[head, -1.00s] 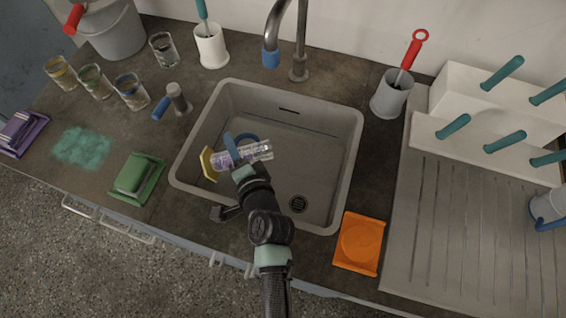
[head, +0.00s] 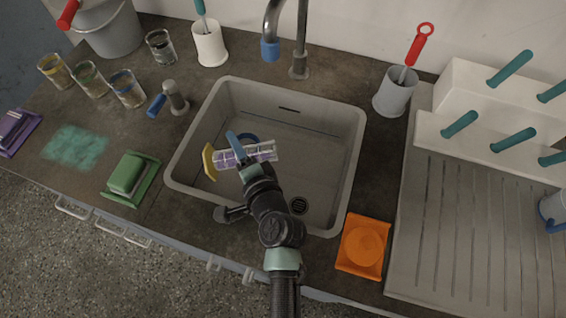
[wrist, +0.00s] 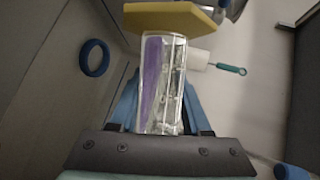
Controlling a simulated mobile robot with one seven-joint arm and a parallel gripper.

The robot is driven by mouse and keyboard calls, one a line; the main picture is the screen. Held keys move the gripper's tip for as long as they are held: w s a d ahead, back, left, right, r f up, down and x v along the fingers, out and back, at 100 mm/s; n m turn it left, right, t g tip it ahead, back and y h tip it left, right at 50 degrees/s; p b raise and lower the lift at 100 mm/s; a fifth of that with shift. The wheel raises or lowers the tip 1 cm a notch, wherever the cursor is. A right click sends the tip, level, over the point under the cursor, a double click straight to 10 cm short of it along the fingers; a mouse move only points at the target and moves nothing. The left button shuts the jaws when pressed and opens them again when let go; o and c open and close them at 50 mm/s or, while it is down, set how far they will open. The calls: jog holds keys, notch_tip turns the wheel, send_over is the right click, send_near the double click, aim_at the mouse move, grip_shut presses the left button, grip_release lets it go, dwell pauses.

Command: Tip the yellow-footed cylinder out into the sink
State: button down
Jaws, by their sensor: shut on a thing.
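The yellow-footed cylinder (head: 262,152) is clear with purple contents and lies nearly level over the sink. Its yellow foot (head: 209,162) points left and its mouth points right. In the wrist view the clear cylinder (wrist: 164,85) sits between the blue fingers, with the yellow foot (wrist: 175,18) at the top. My gripper (head: 240,152) is shut on the cylinder's body. The grey sink (head: 190,165) lies below it, with a dark drain at the lower right. A blue ring (wrist: 94,57) rests in the sink, partly hidden behind the cylinder in the head view.
A faucet (head: 300,45) with a blue tip stands behind the sink. Several glasses (head: 128,88) stand at the left. A green sponge dish (head: 131,178) and an orange dish (head: 362,246) flank the sink. A drainboard with a white rack (head: 500,100) is at the right.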

jog(key=shift+f+m+y+b, duration=0.1)
jog(key=shift+m+y+b, duration=0.4)
jog(key=shift+b, duration=0.55)
jog(key=shift+d+r+m, duration=0.1)
jog(key=shift+r+m, duration=0.2)
dwell(0.5)
jog(key=n+h+p, duration=0.5)
jog(key=n+p, duration=0.1)
jog(key=p, duration=1)
jog(key=shift+d, duration=0.15)
jog(key=shift+n+p, duration=0.4)
jog(key=shift+p, duration=0.6)
